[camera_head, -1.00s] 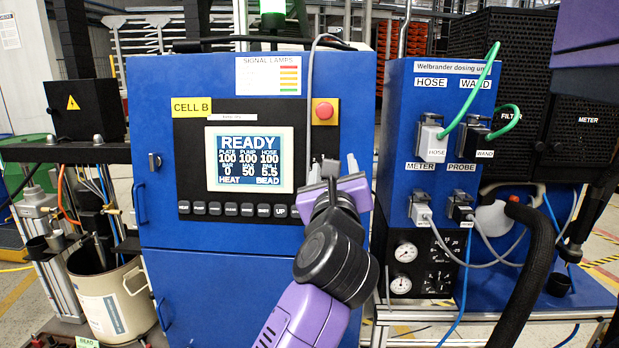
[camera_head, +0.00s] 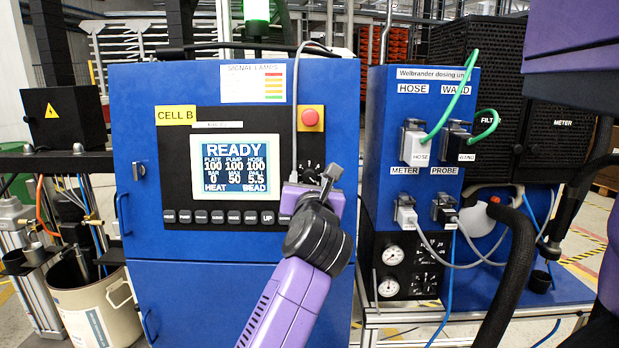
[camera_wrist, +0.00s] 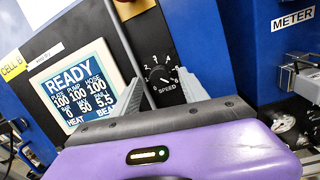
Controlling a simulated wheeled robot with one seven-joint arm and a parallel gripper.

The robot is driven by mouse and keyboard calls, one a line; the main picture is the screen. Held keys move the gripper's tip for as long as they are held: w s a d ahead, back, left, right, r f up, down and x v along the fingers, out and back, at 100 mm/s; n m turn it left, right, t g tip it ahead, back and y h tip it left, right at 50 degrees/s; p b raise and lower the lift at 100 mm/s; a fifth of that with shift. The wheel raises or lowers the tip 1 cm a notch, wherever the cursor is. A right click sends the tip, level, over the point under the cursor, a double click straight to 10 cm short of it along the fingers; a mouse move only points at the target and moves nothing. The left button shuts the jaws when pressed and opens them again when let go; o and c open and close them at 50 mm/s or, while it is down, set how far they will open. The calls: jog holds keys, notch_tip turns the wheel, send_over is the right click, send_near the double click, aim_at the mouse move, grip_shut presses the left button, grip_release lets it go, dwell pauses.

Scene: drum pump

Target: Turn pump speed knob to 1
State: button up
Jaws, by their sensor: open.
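The pump speed knob (camera_wrist: 160,77) is a small black dial on the black panel, with white numbers around it and the word SPEED below. I cannot tell clearly which number its pointer meets. In the head view, part of its dial (camera_head: 308,170) shows under the red button, just above my gripper. My gripper (camera_wrist: 162,88) is open and empty. In the wrist view its grey fingers point at the panel on either side of the knob, apparently short of it. In the head view my wrist hides the panel below the dial.
The display (camera_head: 236,168) reads READY, with a row of buttons (camera_head: 217,217) below it. A red stop button (camera_head: 311,118) sits above the dial. A grey cable (camera_head: 296,100) hangs down the panel. The dosing unit (camera_head: 418,130) with plugged cables stands at right.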

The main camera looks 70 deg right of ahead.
jog(key=shift+w+d, duration=0.25)
jog(key=shift+d, duration=0.35)
grip_shut()
jog(key=shift+n, duration=0.3)
